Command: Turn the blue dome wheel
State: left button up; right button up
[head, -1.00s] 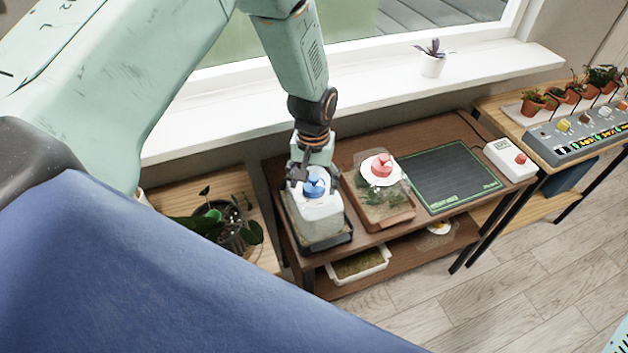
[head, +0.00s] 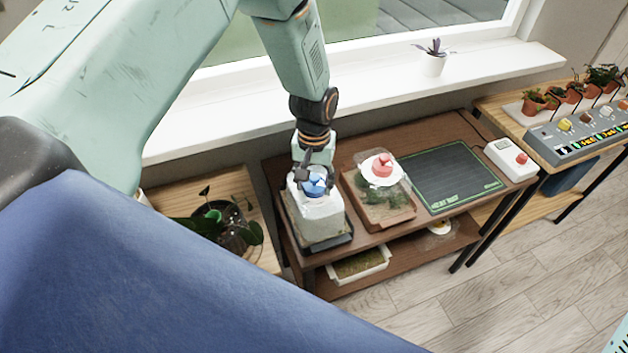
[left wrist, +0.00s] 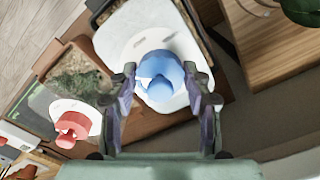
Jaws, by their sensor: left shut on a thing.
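The blue dome wheel (head: 314,185) sits on top of a white-lidded terrarium box (head: 318,220) at the left end of the brown table. My left gripper (head: 314,175) comes down onto it from above. In the left wrist view the blue wheel (left wrist: 160,76) lies between the two fingers of my left gripper (left wrist: 162,84), which is shut on it. The white lid (left wrist: 135,30) spreads around the wheel. The fingers hide part of the wheel in the head view. My right gripper is not in view.
A second terrarium (head: 378,205) with a red wheel (head: 382,165) stands just right. Beyond it lie a dark green-edged mat (head: 450,175) and a white box with a red button (head: 511,159). A potted plant (head: 228,222) stands left. The window sill (head: 380,95) runs behind.

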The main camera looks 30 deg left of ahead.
pick_arm(q)
jog(key=shift+s+m, duration=0.1)
jog(key=shift+m, duration=0.2)
jog(key=m+p, duration=0.1)
jog(key=m, duration=0.2)
jog(key=shift+a+m, duration=0.1)
jog(key=shift+m, duration=0.2)
jog(key=m, duration=0.5)
jog(key=shift+a+m, duration=0.1)
jog(key=shift+m, duration=0.2)
jog(key=m, duration=0.5)
jog(key=shift+f, duration=0.1)
jog(key=shift+m, duration=2.5)
jog(key=o, duration=1.2)
jog(key=shift+w, duration=0.25)
jog(key=shift+c, duration=0.2)
